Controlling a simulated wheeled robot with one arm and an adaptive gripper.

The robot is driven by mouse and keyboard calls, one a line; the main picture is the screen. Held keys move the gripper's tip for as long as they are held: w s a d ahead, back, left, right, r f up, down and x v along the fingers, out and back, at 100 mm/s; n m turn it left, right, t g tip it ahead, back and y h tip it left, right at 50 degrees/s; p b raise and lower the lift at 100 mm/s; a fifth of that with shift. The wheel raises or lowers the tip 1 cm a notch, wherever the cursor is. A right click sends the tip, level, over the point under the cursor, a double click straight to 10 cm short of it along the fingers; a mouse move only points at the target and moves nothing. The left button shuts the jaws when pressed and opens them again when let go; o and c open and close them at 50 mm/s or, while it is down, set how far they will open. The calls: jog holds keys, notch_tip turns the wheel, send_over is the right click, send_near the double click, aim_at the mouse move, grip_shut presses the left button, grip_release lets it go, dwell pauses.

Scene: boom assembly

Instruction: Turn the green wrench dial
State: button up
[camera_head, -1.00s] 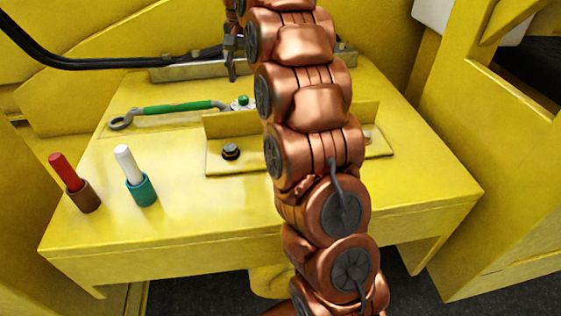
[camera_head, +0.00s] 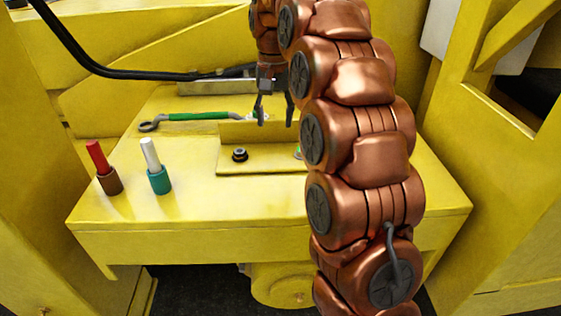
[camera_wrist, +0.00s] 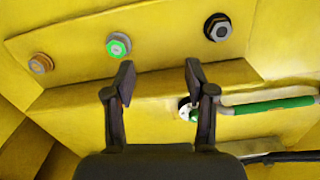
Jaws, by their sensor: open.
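The green-handled wrench (camera_head: 198,116) lies flat on the yellow table, behind the raised yellow bracket. In the wrist view its green handle (camera_wrist: 275,106) is at right, and its head end is around or beside a small fastener with a green mark (camera_wrist: 188,108). My gripper (camera_head: 276,116) is open and empty, fingers pointing down, just right of the wrench's head end. In the wrist view my gripper (camera_wrist: 158,78) has its two fingers apart. A green-ringed bolt (camera_wrist: 118,45) shows beyond the left finger. In the head view it is mostly hidden by my arm.
The yellow bracket (camera_head: 230,165) carries a dark bolt (camera_head: 240,154). A copper bolt (camera_wrist: 40,63) shows in the wrist view. A red marker (camera_head: 101,165) and a white marker (camera_head: 155,165) stand in holders at the table's left. A black cable (camera_head: 110,72) hangs behind.

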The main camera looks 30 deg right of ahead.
jog(key=s+a+f+n, duration=0.2)
jog(key=s+a, duration=0.3)
jog(key=s, duration=0.6)
jog(key=shift+f+n+g, duration=0.3)
jog(key=s+a+f+n, duration=0.1)
jog(key=s+f, duration=0.3)
jog(key=s, duration=0.4)
jog(key=s+a+f+n+b, duration=0.1)
jog(key=s+f, duration=0.4)
jog(key=s, duration=0.3)
jog(key=s+a+f+n+g, duration=0.1)
jog(key=s+a+f, duration=0.1)
jog(key=s+f, duration=0.3)
jog(key=s, duration=0.3)
jog(key=shift+s+n+b, duration=0.3)
jog(key=shift+s+b, duration=0.1)
dwell(0.8)
